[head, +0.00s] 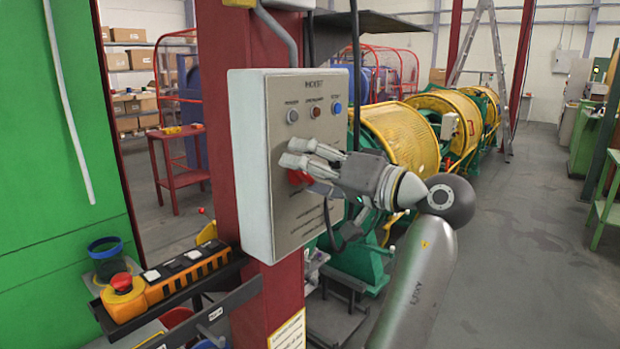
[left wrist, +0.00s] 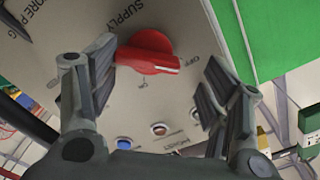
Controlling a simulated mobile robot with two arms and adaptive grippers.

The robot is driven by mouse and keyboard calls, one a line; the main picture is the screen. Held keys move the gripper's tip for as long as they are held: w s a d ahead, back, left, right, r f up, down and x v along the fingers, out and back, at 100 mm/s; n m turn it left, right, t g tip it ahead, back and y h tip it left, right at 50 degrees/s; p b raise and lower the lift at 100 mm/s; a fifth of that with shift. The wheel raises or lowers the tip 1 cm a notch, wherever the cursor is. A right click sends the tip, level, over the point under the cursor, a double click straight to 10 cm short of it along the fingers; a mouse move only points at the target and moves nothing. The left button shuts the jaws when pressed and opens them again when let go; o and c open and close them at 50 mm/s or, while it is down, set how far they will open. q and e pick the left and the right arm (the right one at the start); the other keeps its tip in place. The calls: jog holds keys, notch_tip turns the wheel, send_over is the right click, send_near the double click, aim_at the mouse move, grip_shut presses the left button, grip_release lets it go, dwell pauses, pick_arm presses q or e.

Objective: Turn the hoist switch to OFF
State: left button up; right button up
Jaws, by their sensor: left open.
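The hoist switch is a red rotary knob (head: 299,177) on the front of a grey control box (head: 262,165), partly hidden by my left gripper (head: 300,153) in the head view. The left wrist view shows the red knob (left wrist: 148,52) between the open fingers of my left gripper (left wrist: 160,80). The left finger is close beside the knob; I cannot tell whether it touches. The right finger is clearly apart from it. The knob's handle points right in that view, towards a label that seems to read OFF. An ON label lies below it. My right gripper is not in view.
Several small buttons (head: 315,111) line the box's upper part. The box hangs on a red column (head: 222,90). Below left, a shelf holds an orange pendant (head: 185,277) with a red emergency button (head: 121,281). Yellow strander drums (head: 402,138) stand behind. The floor at right is open.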

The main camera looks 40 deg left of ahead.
aim_at(298, 119)
pick_arm(q)
jog(key=r, duration=0.5)
jog(key=shift+w+a+r, duration=0.15)
jog(key=shift+w+a, duration=0.05)
jog(key=shift+w, duration=0.2)
jog(key=r, duration=0.1)
jog(key=s+r, duration=0.1)
jog(key=r, duration=0.1)
jog(key=shift+s+d, duration=0.25)
jog(key=shift+d, duration=0.15)
jog(key=shift+w+a+f, duration=0.15)
jog(key=shift+w+a, duration=0.1)
jog(key=shift+w, duration=0.2)
jog(key=shift+s+d, duration=0.1)
jog(key=shift+s, duration=0.1)
jog(key=shift+w, duration=0.1)
